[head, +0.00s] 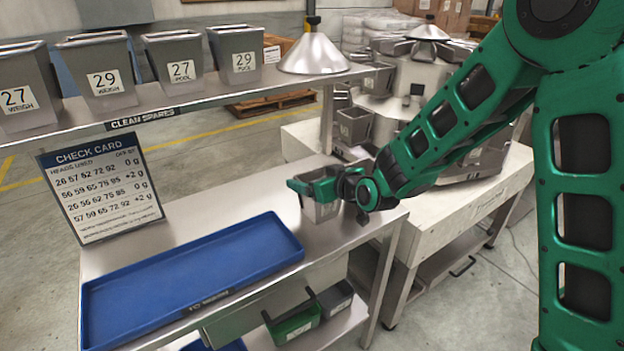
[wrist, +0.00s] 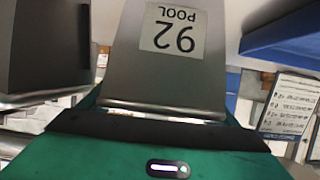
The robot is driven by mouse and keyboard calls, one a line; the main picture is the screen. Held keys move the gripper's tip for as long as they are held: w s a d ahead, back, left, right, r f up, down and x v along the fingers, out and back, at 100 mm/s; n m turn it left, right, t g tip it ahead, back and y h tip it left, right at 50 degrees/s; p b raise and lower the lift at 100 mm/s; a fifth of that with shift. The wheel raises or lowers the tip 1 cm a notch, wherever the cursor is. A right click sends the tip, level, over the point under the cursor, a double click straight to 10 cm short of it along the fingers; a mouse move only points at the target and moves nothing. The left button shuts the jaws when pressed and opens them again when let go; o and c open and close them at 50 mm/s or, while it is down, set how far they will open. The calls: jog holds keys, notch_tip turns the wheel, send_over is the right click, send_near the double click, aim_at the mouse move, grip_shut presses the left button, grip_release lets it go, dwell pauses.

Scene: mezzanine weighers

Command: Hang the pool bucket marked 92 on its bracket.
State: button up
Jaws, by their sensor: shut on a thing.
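The pool bucket marked 92 (wrist: 180,65) is a grey metal bucket with a white label, which reads upside down in the wrist view. My gripper (wrist: 165,112) is shut on it. In the head view my green gripper (head: 318,184) is at the right end of the steel bench, with the bucket (head: 322,211) below and between its fingers. I cannot tell whether the bucket touches the bench top. The weigher (head: 405,85) stands behind and right, with grey buckets around it, one at its near left side (head: 354,125). Its empty bracket is not clearly visible, partly behind my arm.
A blue tray (head: 100,297) lies on the bench, with a check card (head: 100,190) behind it. A shelf marked clean spares (head: 142,118) carries several buckets and a metal cone (head: 313,54). A shelf post (head: 327,118) stands near my gripper. Bins sit below the bench.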

jog(key=o, duration=1.1)
jog(key=shift+f, duration=0.1)
jog(key=shift+o, duration=0.2)
